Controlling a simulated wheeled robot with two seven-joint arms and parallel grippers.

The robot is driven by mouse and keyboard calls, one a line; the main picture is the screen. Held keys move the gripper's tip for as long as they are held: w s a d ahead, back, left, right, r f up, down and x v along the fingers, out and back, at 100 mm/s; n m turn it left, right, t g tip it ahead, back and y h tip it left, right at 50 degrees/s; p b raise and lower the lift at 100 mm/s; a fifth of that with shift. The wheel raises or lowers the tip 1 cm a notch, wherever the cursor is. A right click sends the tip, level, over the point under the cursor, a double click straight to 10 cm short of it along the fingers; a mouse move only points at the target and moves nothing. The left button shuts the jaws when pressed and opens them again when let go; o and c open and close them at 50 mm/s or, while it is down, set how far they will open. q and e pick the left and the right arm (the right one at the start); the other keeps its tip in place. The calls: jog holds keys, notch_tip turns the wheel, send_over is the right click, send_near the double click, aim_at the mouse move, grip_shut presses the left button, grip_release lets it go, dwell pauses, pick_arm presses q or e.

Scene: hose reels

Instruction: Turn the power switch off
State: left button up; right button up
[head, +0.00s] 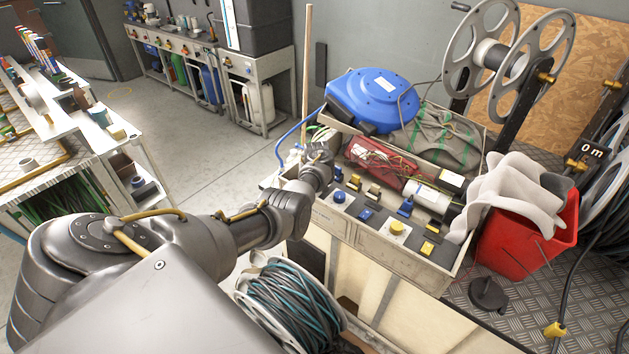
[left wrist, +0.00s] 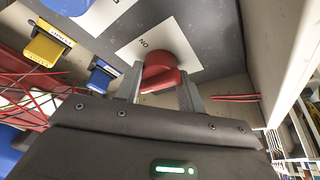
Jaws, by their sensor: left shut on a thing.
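The power switch (left wrist: 170,58) is a red rotary knob on a white plate (left wrist: 193,38) in the left wrist view. The letters "ON" show upside down on the plate beside the knob. My left gripper (left wrist: 160,88) has one finger on each side of the knob's red grip and is shut on it. In the head view, my left gripper (head: 318,158) is at the left end of the control box (head: 375,238), and my own wrist hides the red knob there. My right gripper is not in view.
The panel carries a blue button (head: 339,197), a yellow button (head: 397,228) and several labelled yellow and blue switches. A blue hose reel (head: 374,97) stands behind, with a red bucket (head: 512,245) at right. A cable spool (head: 290,308) sits below my arm.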

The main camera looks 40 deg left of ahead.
pick_arm(q)
jog(key=shift+w+r+n, duration=0.1)
jog(key=shift+w+n, duration=0.05)
jog(key=shift+n, duration=0.15)
dwell(0.4)
jog(key=o, duration=0.9)
jog(key=shift+o, duration=0.2)
jog(key=shift+r, duration=0.45)
jog(key=p+v, duration=0.3)
jog(key=v, duration=0.7)
jog(key=shift+d, duration=0.2)
jog(key=shift+f, duration=0.2)
